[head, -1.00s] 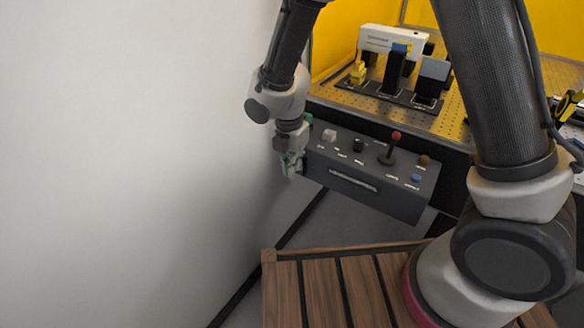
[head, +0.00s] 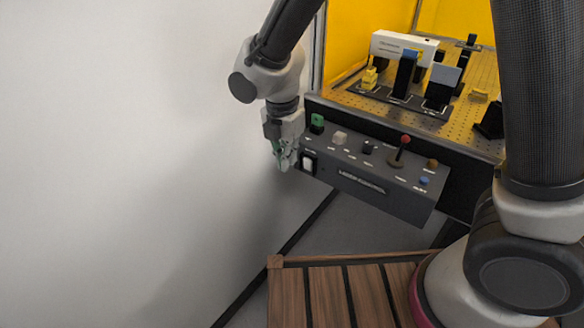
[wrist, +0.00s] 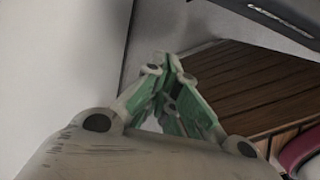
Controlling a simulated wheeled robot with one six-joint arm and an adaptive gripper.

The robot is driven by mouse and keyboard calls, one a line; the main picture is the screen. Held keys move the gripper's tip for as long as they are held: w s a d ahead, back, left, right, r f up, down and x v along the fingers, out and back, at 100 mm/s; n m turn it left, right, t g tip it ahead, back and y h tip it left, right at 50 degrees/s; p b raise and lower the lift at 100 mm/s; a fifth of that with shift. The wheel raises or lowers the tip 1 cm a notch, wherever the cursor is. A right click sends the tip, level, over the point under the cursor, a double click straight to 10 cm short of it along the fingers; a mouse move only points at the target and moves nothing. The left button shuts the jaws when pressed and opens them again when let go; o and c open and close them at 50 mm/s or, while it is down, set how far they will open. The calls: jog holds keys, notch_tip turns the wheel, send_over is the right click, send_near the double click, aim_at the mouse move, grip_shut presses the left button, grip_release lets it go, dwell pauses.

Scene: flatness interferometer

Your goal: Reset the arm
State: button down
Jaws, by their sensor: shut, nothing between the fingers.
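My gripper (head: 283,160) hangs fingers-down at the left end of the dark control box in the head view. It lies close beside the white rocker switch on the box's end; whether it touches cannot be told. In the wrist view my gripper (wrist: 166,62) has its green-padded fingers closed together with nothing between them. My arm reaches down to it from the top of the head view.
The control box (head: 362,188) carries a green button (head: 317,121), a red-tipped lever (head: 405,140) and other knobs. Behind it is a perforated optical bench (head: 470,122). A white wall (head: 120,160) stands close left. A slatted wooden deck (head: 340,290) lies below.

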jog(key=shift+s+a+r, duration=0.1)
jog(key=shift+s+r, duration=0.05)
jog(key=shift+r, duration=0.3)
jog(key=shift+s+a+r, duration=0.1)
jog(key=shift+s+r, duration=0.05)
jog(key=shift+r, duration=0.25)
jog(key=s+d+r+m+t, duration=0.1)
jog(key=s+d+r+m, duration=0.3)
jog(key=d+m, duration=0.5)
jog(key=s+d+r+m+t, duration=0.1)
jog(key=s+d+r+m, duration=0.4)
jog(key=d, duration=1)
jog(key=s+d+r+m+t, duration=0.1)
jog(key=s+d+r+m, duration=0.3)
jog(key=d+r+m, duration=0.5)
jog(key=d+m, duration=0.3)
jog(key=m, duration=0.2)
jog(key=shift+s+r+t+y, duration=0.2)
jog(key=shift+s+t+y, duration=0.1)
